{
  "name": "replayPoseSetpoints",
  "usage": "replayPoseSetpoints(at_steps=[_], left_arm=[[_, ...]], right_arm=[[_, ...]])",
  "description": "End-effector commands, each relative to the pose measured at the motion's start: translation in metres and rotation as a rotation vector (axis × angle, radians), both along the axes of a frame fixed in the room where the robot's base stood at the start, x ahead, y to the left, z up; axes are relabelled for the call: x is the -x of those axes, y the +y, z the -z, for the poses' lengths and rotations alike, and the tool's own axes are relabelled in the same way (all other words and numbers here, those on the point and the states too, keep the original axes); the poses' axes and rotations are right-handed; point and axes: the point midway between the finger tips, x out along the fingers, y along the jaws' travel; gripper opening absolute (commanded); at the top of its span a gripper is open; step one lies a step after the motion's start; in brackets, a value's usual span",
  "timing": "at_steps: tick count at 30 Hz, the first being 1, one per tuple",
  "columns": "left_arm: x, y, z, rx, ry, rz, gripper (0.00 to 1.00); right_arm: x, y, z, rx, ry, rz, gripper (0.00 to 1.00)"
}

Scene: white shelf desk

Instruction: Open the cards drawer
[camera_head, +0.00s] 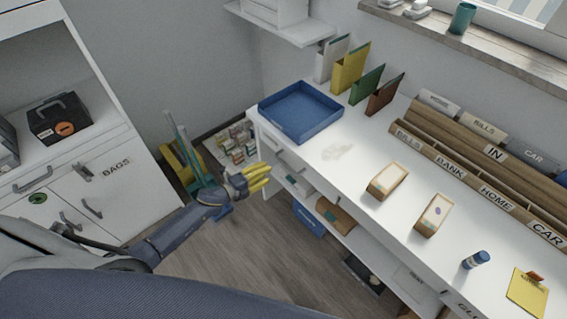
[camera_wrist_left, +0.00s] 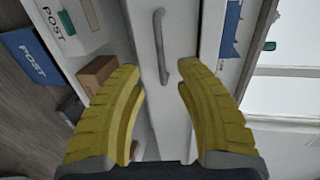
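My left gripper (camera_head: 258,178) has yellow fingers and is in front of the white desk's left end, just below the desktop. In the left wrist view the gripper (camera_wrist_left: 160,78) is open and empty. A grey bar handle (camera_wrist_left: 160,45) on a white drawer front (camera_wrist_left: 143,28) lies ahead, between the fingertips in the picture; the fingers are not closed on it. The drawer looks shut. No cards label is readable on it. My right gripper is not in view.
The white desk (camera_head: 335,165) bears a blue tray (camera_head: 300,127), two small boxes and a wooden sorter. Below are shelves with a blue box (camera_head: 308,219); a POST box (camera_wrist_left: 35,56) shows in the wrist view.

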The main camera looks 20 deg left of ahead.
Motion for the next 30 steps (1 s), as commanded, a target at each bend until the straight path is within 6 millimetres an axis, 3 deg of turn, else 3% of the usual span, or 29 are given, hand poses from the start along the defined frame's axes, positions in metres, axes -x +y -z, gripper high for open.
replayPoseSetpoints(at_steps=[6, 15, 30], left_arm=[[-0.035, -0.021, 0.008, 0.001, 0.0, -0.001, 0.34], [-0.07, -0.042, 0.017, 0.0, 0.0, -0.002, 0.34], [-0.085, -0.052, 0.021, -0.001, 0.001, -0.001, 0.34]], right_arm=[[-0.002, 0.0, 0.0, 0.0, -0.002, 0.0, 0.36], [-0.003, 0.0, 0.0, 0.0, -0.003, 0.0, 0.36], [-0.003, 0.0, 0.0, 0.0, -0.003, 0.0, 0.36]])
